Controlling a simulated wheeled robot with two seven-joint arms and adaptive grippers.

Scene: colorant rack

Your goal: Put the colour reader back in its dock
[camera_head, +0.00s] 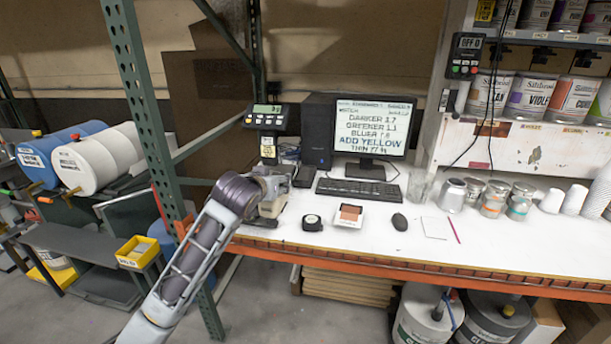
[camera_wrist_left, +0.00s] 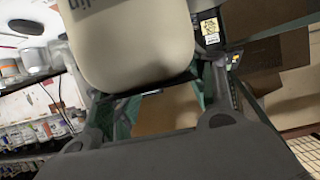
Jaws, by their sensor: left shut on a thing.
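My left gripper (camera_head: 272,188) is at the left end of the white bench, in front of the scale display. In the left wrist view the gripper (camera_wrist_left: 158,100) is shut on the colour reader (camera_wrist_left: 135,45), a rounded cream body with dark lettering. Its far end runs out of the picture. In the head view the reader is mostly hidden by the gripper and hard to make out. I cannot tell which thing is the dock; a small black item (camera_head: 304,176) stands just right of the gripper, by the keyboard. My right gripper is not in view.
A black item with a white disc (camera_head: 312,222), a brown swatch on a white holder (camera_head: 350,215) and a mouse (camera_head: 399,221) lie near the front. The keyboard (camera_head: 358,189), monitor (camera_head: 371,128) and scale display (camera_head: 266,117) stand behind. Cans (camera_head: 453,194) crowd the right. A green post (camera_head: 140,90) rises left.

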